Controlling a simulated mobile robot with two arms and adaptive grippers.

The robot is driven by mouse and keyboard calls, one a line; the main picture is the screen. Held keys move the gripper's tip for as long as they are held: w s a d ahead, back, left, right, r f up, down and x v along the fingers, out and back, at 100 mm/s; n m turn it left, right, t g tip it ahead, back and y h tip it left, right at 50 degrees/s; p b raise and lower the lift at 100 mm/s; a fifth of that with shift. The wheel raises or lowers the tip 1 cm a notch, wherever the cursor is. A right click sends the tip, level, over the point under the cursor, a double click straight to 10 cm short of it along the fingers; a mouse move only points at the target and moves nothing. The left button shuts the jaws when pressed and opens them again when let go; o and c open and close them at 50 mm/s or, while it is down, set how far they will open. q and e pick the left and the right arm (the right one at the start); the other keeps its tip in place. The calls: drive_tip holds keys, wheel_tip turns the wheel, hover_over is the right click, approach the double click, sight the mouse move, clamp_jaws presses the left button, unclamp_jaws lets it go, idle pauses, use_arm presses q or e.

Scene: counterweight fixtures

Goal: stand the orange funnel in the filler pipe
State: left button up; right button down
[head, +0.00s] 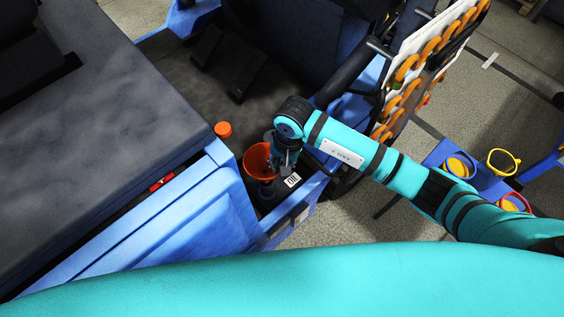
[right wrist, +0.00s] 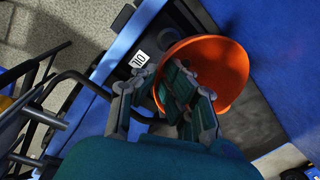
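The orange funnel (head: 257,161) is mouth up in the recess of the blue machine, beside a white label reading OIL (head: 292,180). A dark grey round part (head: 267,189), perhaps the filler pipe, shows just below it; whether the spout is inside is hidden. My right gripper (head: 284,164) is at the funnel's right rim. In the right wrist view the fingers (right wrist: 160,78) straddle the wall of the funnel (right wrist: 225,65), one outside and one over the bowl. Whether they press on the wall is unclear. My left gripper is out of view.
Blue panel walls (head: 205,205) close in the recess at left and front. A white board with orange rings (head: 425,45) stands at the right behind my arm. A blue tray (head: 480,178) holds yellow and red rings.

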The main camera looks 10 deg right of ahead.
sight(265, 171)
drive_tip(key=shift+f+b, duration=1.1)
drive_tip(key=shift+f, duration=0.2)
drive_tip(key=shift+f, duration=0.1)
drive_tip(key=shift+f+b, duration=0.7)
drive_tip(key=shift+b, duration=0.15)
drive_tip(key=shift+f+b, duration=0.65)
drive_tip(key=shift+b, duration=0.1)
drive_tip(key=shift+f, duration=0.1)
